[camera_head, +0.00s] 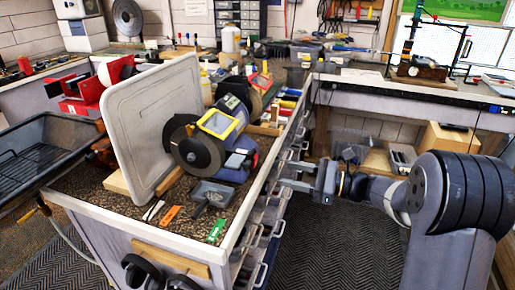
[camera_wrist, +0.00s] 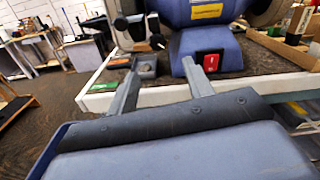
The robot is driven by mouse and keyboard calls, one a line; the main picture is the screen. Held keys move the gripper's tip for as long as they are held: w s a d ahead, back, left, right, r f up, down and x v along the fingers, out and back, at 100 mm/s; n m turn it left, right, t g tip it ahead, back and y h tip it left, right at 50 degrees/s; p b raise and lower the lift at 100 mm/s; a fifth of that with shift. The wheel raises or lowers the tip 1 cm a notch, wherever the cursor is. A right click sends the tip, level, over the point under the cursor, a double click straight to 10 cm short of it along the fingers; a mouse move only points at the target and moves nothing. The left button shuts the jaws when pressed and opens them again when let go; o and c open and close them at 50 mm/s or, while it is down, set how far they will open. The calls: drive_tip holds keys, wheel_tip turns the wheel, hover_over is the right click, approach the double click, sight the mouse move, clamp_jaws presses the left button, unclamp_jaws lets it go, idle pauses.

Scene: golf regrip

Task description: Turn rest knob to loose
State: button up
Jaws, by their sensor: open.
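The bench grinder (camera_head: 240,158) stands on the bench top, with a blue-grey body, dark wheels and yellow-framed eye shields. In the wrist view, its blue base (camera_wrist: 205,45) with a red switch (camera_wrist: 210,62) is just beyond the right finger. A small dark round part (camera_wrist: 157,42), possibly the rest knob, shows beside the base; its setting cannot be read. My gripper (camera_head: 286,173) is open and empty at the bench's right edge, right of the grinder. In the wrist view its two fingers (camera_wrist: 160,62) point at the grinder, apart from the dark part.
A large pale panel (camera_head: 150,120) stands upright left of the grinder. A dark tray tool (camera_head: 212,193), an orange strip (camera_head: 171,214) and a green item (camera_head: 217,230) lie on the bench front. Drawers with handles (camera_head: 262,228) line the bench side. Dark matting (camera_head: 330,250) is clear floor.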

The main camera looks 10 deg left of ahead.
drive_tip(key=a+m+p, duration=0.2)
drive_tip(key=a+p, duration=0.1)
drive_tip(key=a, duration=0.7)
drive_tip(key=shift+w+a, duration=0.25)
drive_tip(key=shift+a, duration=0.05)
drive_tip(key=c, duration=1)
